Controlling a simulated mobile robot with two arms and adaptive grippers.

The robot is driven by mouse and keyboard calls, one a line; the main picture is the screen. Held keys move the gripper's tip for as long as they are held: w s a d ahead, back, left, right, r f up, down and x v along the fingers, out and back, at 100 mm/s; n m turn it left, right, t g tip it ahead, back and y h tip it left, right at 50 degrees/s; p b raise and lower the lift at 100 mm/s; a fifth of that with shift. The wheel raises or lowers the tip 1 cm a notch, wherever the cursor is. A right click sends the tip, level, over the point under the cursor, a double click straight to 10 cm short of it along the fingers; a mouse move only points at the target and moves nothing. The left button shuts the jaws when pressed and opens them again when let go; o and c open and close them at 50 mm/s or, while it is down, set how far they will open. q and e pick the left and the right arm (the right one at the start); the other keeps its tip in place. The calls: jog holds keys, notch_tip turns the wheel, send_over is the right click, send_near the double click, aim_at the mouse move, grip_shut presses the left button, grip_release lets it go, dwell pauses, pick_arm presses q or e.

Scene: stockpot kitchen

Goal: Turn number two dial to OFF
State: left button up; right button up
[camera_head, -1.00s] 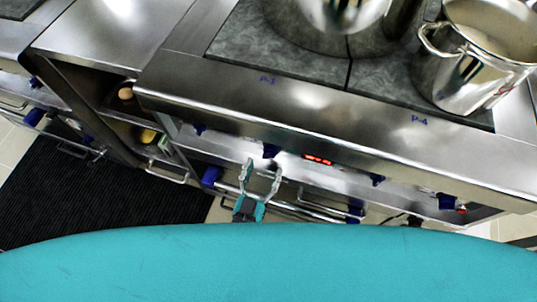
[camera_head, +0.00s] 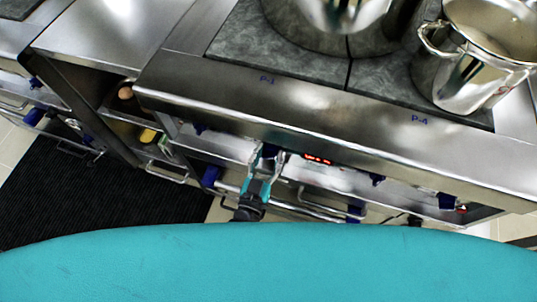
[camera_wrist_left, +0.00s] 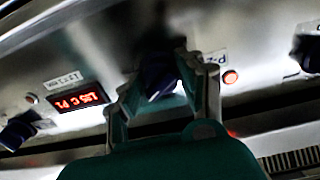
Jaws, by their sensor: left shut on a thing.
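The number two dial is probably the dark blue knob (camera_head: 269,150) on the front panel of the stove, left of a red lit display (camera_head: 318,159). My left gripper (camera_head: 267,157) is at this knob, its fingers on either side of it. In the left wrist view the blue knob (camera_wrist_left: 158,75) sits between the two fingers of the gripper (camera_wrist_left: 160,82), and they are shut on it. A label beside it is partly hidden by a finger, so its number is not clearly readable. My right gripper is not in view.
Other blue knobs (camera_head: 377,180) (camera_head: 446,201) line the panel. Large steel pots, one of them at the right (camera_head: 470,70), stand on the cooktop above. The stove's front edge (camera_head: 300,135) overhangs the panel. Handles (camera_head: 320,208) lie below. A red light (camera_wrist_left: 230,77) is right of the gripped knob.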

pick_arm(q)
jog(key=shift+c, duration=1.4)
jog(key=n, duration=0.4)
jog(key=shift+n, duration=0.4)
jog(key=n, duration=0.5)
jog(key=shift+n, duration=0.7)
jog(key=o, duration=1.2)
jog(key=shift+c, duration=0.2)
jog(key=shift+s, duration=0.15)
